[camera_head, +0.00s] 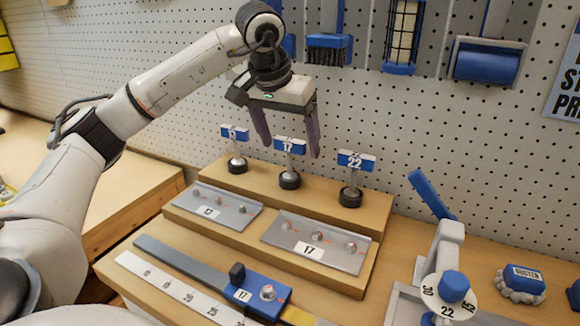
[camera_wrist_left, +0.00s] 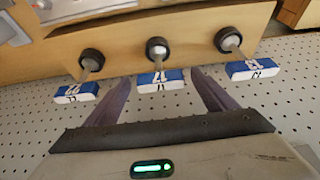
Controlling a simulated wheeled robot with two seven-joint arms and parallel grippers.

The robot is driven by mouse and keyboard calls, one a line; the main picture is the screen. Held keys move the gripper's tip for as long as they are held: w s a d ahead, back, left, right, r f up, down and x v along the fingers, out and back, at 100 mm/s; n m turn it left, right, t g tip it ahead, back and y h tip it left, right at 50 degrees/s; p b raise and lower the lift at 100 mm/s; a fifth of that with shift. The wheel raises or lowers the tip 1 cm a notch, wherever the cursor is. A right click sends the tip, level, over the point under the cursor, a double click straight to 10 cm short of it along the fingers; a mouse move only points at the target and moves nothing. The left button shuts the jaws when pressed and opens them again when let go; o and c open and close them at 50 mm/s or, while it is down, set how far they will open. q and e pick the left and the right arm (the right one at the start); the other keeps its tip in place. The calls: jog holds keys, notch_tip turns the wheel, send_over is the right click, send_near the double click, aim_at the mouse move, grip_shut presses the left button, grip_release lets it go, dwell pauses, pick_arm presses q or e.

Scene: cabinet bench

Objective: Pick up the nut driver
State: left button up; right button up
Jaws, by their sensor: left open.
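Three nut drivers with blue and white T-handles stand upright in dark round holders on the top wooden step. They are labelled 13 (camera_head: 237,150), 17 (camera_head: 290,158) and 22 (camera_head: 351,178). My left gripper (camera_head: 290,150) is open, fingers pointing down, at the 17 driver's handle. In the left wrist view the 17 driver (camera_wrist_left: 161,78) appears between the two fingertips, with the 22 driver (camera_wrist_left: 76,92) on the left and the 13 driver (camera_wrist_left: 250,68) on the right, both outside the fingers. I cannot tell whether a finger touches the handle. My right gripper is not in view.
Grey plates marked 13 (camera_head: 210,212) and 17 (camera_head: 309,250) hold bolts on the lower step. A blue slide block (camera_head: 256,291) marked 17 sits in front. A dial fixture (camera_head: 447,290) stands at the right. The pegboard (camera_head: 400,120) with hanging tools rises close behind.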

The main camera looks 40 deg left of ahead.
aim_at(292, 153)
pick_arm(q)
jog(key=x, duration=0.4)
jog(key=shift+w+a+f, duration=0.1)
jog(key=shift+w+f, duration=0.05)
jog(key=shift+f, duration=0.2)
jog(key=shift+r, duration=0.1)
jog(key=c, duration=1.3)
jog(key=shift+o, duration=0.2)
jog(key=shift+r, duration=0.1)
